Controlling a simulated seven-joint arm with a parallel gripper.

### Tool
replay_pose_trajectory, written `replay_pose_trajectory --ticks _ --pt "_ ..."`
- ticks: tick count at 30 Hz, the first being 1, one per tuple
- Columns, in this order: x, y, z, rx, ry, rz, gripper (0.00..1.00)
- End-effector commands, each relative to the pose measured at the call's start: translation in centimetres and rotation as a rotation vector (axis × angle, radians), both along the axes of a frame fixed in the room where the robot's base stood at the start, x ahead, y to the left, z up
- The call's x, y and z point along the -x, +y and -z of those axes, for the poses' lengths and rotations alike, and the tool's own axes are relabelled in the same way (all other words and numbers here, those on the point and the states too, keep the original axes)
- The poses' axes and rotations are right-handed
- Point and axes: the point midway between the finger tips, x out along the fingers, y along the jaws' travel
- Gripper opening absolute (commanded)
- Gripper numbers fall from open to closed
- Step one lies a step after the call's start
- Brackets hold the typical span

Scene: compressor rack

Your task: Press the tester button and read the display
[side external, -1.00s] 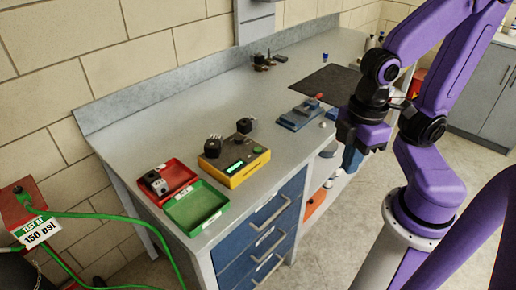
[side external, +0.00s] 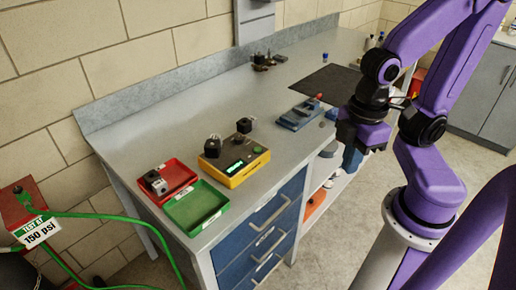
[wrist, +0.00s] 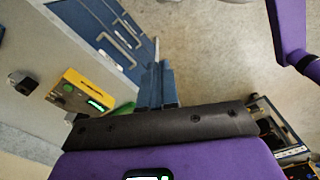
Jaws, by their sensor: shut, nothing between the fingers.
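The yellow tester (side external: 240,174) sits on the grey bench with a lit green display (side external: 236,165) on its top and a round green button (side external: 257,149) near its right end. A black fitting stands at the tester's left end, and another stands just behind it. The display's characters are too small to read. The wrist view also shows the tester (wrist: 76,96), its green button (wrist: 68,88) and display (wrist: 96,105) left of my gripper. My gripper (side external: 350,160) hangs off the bench's front edge, to the right of the tester and apart from it. Its blue fingers (wrist: 158,84) are shut and empty.
A red tray (side external: 180,172) holding a part and an empty green tray (side external: 197,208) lie left of the tester. A blue fixture (side external: 300,116) and a dark mat (side external: 327,82) lie to its right. Drawers (side external: 272,228) face the floor below the bench.

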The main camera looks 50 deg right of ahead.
Motion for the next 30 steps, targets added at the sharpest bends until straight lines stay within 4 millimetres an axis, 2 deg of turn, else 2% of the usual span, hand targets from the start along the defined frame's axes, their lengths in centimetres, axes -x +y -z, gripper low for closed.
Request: replay_pose_trajectory --ticks 5,8,11,15,21,27,30 --pt "-0.4 0.1 0.1 -0.003 -0.012 0.003 0.00" --pt "-2.0 0.3 0.2 -0.014 -0.053 0.012 0.00" --pt "-4.9 0.6 0.4 -0.033 -0.133 0.024 0.00" --pt "-10.6 0.7 0.6 -0.068 -0.286 0.023 0.00" --pt "-17.9 0.0 0.5 -0.113 -0.477 -0.028 0.00" --pt "-23.4 -1.2 0.7 -0.164 -0.608 -0.123 0.00" --pt "-25.5 -2.0 0.9 -0.197 -0.650 -0.180 0.00"
